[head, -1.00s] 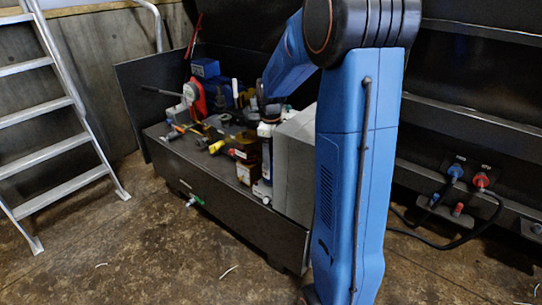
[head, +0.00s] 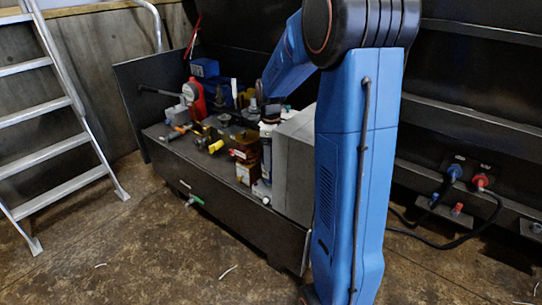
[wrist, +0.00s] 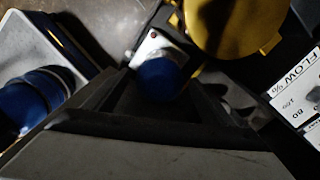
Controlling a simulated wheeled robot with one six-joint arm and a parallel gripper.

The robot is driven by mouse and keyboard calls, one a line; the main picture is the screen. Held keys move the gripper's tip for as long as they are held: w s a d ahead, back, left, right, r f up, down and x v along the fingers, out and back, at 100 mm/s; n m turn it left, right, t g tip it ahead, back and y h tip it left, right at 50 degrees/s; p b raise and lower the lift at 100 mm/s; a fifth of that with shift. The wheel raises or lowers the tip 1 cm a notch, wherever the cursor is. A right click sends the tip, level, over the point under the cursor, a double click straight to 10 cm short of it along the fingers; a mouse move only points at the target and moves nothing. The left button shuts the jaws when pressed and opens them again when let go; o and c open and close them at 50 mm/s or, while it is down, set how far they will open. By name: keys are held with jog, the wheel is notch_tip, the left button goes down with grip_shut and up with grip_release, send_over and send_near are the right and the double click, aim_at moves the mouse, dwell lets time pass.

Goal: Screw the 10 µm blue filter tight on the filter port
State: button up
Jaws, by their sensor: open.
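In the wrist view, a blue round-ended part (wrist: 158,78) sits at a small white block with dark holes (wrist: 155,44), just beyond my fingertips. My gripper (wrist: 160,100) is open, with its dark fingers reaching up from the bottom on both sides of the blue part. I cannot tell whether they touch it. A second blue cylinder (wrist: 22,104) lies at the left edge beside a pale grey block. No micron marking is readable, so I cannot tell which is the 10 µm filter. In the head view my gripper (head: 270,110) is small and dark over the bench.
A large yellow round part (wrist: 222,22) stands close above the blue part. A FLOW label plate (wrist: 298,95) is at the right. The dark bench (head: 225,200) is crowded with tools, bottles and a red item (head: 195,98). A grey box (head: 295,165) stands beside my arm.

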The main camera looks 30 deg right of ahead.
jog(key=n, duration=0.4)
jog(key=shift+s+n, duration=0.1)
jog(key=shift+n, duration=0.3)
jog(key=n, duration=0.4)
jog(key=shift+n, duration=0.3)
jog(key=n, duration=0.4)
jog(key=shift+n, duration=0.4)
jog(key=n, duration=0.4)
jog(key=c, duration=1.2)
jog(key=m, duration=0.4)
jog(key=shift+m, duration=0.4)
